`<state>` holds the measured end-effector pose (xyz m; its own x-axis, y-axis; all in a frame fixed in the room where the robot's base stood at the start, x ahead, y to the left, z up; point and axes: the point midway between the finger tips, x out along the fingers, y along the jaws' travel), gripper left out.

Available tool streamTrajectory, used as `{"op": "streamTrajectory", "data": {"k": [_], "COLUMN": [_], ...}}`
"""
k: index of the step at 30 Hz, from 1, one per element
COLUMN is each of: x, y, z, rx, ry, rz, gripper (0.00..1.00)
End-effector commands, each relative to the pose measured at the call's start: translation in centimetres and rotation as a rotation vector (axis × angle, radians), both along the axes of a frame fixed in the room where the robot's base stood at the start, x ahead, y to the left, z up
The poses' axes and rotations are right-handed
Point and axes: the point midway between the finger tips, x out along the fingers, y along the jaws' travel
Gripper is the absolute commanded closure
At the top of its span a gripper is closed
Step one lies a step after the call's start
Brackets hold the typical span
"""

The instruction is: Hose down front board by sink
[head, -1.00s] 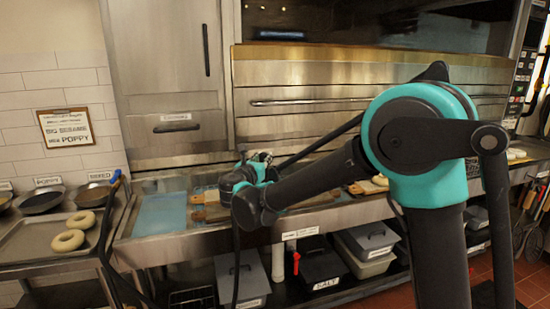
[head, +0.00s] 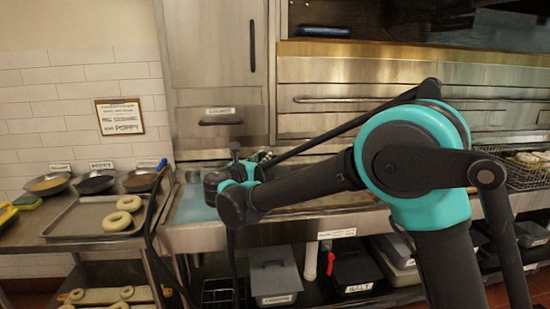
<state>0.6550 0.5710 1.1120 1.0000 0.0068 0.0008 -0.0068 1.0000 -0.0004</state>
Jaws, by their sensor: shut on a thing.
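My gripper (head: 236,172) is over the sink counter, mostly hidden behind my wrist. A dark hose (head: 236,270) hangs from it past the counter front; its held end is hidden, but the gripper appears shut on it. Another stretch of dark hose (head: 150,225) with a blue end piece (head: 161,165) runs down at the counter's left end. The blue-tinted sink basin (head: 190,207) shows left of my gripper. A brown board edge (head: 335,199) shows behind my forearm; most of the board area is hidden, so I cannot tell whether it is wet.
A tray (head: 65,220) with bagels (head: 117,221) and several seed bowls stand on the left table. A lidded grey bin (head: 272,272) and a black salt bin (head: 352,272) are under the counter. A wire basket (head: 525,172) is at right. A steel cabinet stands behind.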

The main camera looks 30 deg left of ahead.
Motion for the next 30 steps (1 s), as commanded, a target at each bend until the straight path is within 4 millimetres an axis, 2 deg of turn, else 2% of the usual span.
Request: {"op": "streamTrajectory", "data": {"k": [30], "x": [-8.3], "y": [12.3], "z": [0.0], "rx": [0.0], "ry": [-0.001], "rz": [0.001], "gripper": [1.0]}}
